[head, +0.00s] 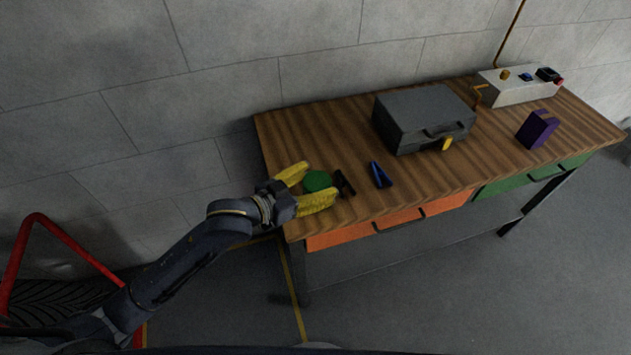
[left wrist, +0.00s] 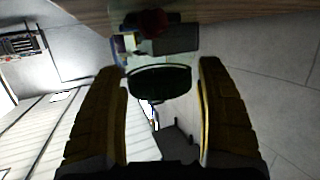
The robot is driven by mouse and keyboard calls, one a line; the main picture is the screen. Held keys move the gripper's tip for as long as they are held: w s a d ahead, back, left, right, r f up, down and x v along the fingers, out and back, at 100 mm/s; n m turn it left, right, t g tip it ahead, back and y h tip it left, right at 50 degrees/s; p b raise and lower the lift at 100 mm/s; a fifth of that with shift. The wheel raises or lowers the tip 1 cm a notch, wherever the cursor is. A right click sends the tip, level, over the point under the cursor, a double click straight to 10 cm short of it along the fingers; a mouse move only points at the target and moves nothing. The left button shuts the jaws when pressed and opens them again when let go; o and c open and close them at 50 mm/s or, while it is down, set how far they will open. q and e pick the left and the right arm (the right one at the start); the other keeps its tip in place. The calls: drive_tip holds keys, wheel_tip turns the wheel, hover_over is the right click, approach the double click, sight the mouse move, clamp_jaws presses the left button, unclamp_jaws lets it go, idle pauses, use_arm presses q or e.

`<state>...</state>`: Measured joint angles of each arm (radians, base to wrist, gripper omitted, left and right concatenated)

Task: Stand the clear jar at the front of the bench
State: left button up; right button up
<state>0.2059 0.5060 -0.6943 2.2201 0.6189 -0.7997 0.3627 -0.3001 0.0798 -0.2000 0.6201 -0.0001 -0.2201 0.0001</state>
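The green round piece (head: 317,181), which looks like the lid of the clear jar, is near the left front corner of the bench (head: 290,138). In the left wrist view the dark green lid (left wrist: 160,83) sits between the fingers, with see-through glass seeming to show behind it. The glass is faint, so I cannot tell whether the jar is upright or tilted. My left gripper (head: 315,184) has its yellow fingers spread on either side of the lid. In the left wrist view the gripper (left wrist: 163,90) shows a gap at the right finger. My right gripper is not in view.
A black object (head: 344,184) stands just right of the lid, and a blue wedge (head: 380,174) beyond it. A grey case (head: 422,115), a purple block (head: 537,128) and a pale control box (head: 518,88) are farther right. The bench's front strip right of the wedge is clear.

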use_arm(q)
drive_tip(key=shift+o, duration=0.5)
drive_tip(key=shift+r, duration=0.1)
drive_tip(key=shift+a+r, duration=0.1)
drive_tip(key=v, duration=1.2)
